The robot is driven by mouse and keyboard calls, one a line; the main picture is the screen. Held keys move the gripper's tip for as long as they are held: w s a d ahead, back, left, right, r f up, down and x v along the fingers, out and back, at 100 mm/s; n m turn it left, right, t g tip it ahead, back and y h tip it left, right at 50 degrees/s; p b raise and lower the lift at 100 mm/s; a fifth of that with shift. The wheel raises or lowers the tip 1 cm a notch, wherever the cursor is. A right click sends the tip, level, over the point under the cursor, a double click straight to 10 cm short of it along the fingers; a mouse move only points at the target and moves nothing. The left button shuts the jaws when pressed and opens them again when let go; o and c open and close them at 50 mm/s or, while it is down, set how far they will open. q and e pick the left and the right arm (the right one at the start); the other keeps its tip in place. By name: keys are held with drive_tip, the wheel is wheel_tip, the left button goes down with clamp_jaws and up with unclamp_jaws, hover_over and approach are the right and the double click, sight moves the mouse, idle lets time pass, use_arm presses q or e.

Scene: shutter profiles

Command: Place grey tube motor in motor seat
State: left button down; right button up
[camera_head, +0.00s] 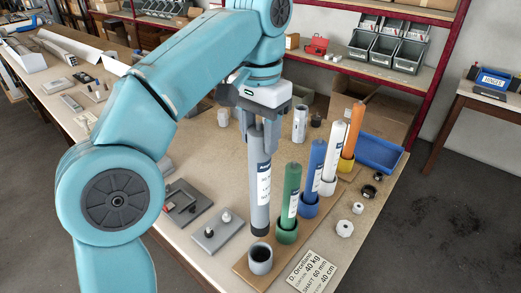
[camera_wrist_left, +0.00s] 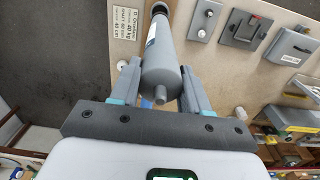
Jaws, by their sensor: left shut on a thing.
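My left gripper (camera_head: 258,143) is shut on the upper part of the grey tube motor (camera_head: 260,190), which hangs about upright with a white label on its side. In the left wrist view the grey tube motor (camera_wrist_left: 160,62) sits between the two fingers. The grey motor seat (camera_head: 260,260) is an open round cup at the near end of a wooden board. The motor's lower end is just behind and above the seat in the head view, apart from its opening. My right gripper is not in view.
A placard (camera_head: 313,271) lies at the front. A grey plate with pegs (camera_head: 217,231) lies left. A blue tray (camera_head: 379,154) is behind.

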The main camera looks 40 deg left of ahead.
sight(261, 201)
use_arm(q)
wheel_tip(261, 201, down, 12)
drive_tip(key=shift+r+b, duration=0.1)
drive_tip(key=shift+b, duration=1)
wheel_tip(261, 201, down, 4)
drive_tip(key=shift+w+f, duration=0.15)
drive_tip(key=shift+f, duration=0.65)
drive_tip(key=shift+f, duration=0.15)
drive_tip(key=shift+f, duration=0.15)
drive_tip(key=c, duration=0.5)
unclamp_jaws()
drive_tip(key=shift+d, duration=0.1)
drive_tip(key=shift+c, duration=0.2)
